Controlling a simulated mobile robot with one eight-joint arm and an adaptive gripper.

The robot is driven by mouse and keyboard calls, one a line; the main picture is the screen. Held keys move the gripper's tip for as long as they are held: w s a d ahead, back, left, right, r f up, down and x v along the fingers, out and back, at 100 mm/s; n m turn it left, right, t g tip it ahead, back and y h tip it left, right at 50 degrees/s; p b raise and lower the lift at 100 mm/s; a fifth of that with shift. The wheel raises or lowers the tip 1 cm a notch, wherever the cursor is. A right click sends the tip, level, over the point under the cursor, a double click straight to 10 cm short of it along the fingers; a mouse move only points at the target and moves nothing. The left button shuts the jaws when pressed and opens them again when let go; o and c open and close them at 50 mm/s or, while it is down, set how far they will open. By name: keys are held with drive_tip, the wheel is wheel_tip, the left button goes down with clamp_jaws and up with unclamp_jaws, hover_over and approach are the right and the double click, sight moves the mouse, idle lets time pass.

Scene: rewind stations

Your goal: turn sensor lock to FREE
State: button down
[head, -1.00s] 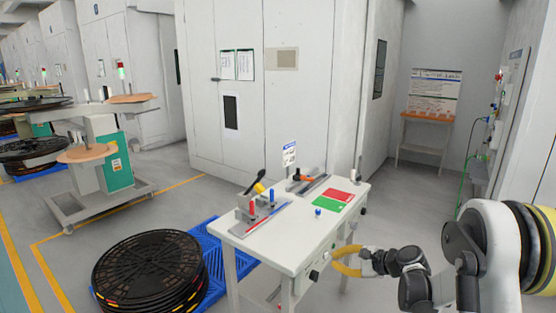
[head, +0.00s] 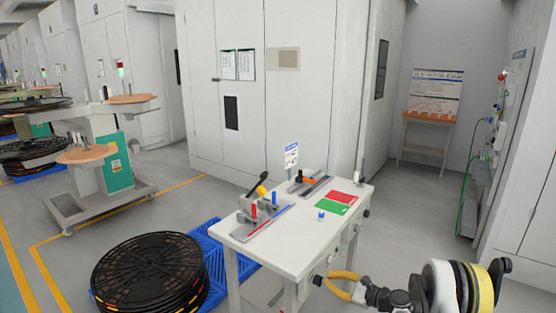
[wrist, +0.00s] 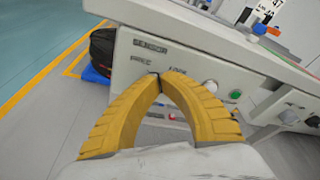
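The sensor lock is a small dark knob (wrist: 155,74) on the white front panel of the table, under a label with FREE on the left and LOCK on the right. In the wrist view it is mostly hidden behind my fingertips, so its pointing direction cannot be read. It also shows as a black knob (head: 317,280) in the head view. My gripper (wrist: 160,77) has yellow ribbed fingers. Their tips are nearly together at the panel, with the dark knob between them. In the head view my gripper (head: 327,279) is at the table's front face.
A white button (wrist: 211,87) and a green one (wrist: 235,94) sit right of the knob. The white table (head: 290,245) carries a splice fixture, a red and green pad (head: 335,205) and a blue-topped item (head: 321,216). Black reels (head: 150,270) stand left of it.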

sight(312, 280)
drive_tip(key=shift+r+x, duration=0.25)
drive_tip(key=shift+x, duration=1.05)
drive_tip(key=shift+f, duration=0.55)
drive_tip(key=shift+s+a+f, duration=0.1)
drive_tip(key=shift+s+a, duration=0.2)
drive_tip(key=shift+s, duration=0.05)
drive_tip(key=shift+s+a+f, duration=0.1)
drive_tip(key=shift+s+f, duration=0.05)
drive_tip(key=shift+s, duration=0.1)
drive_tip(key=shift+s+a+f, duration=0.2)
drive_tip(key=shift+a+f, duration=0.05)
idle(0.5)
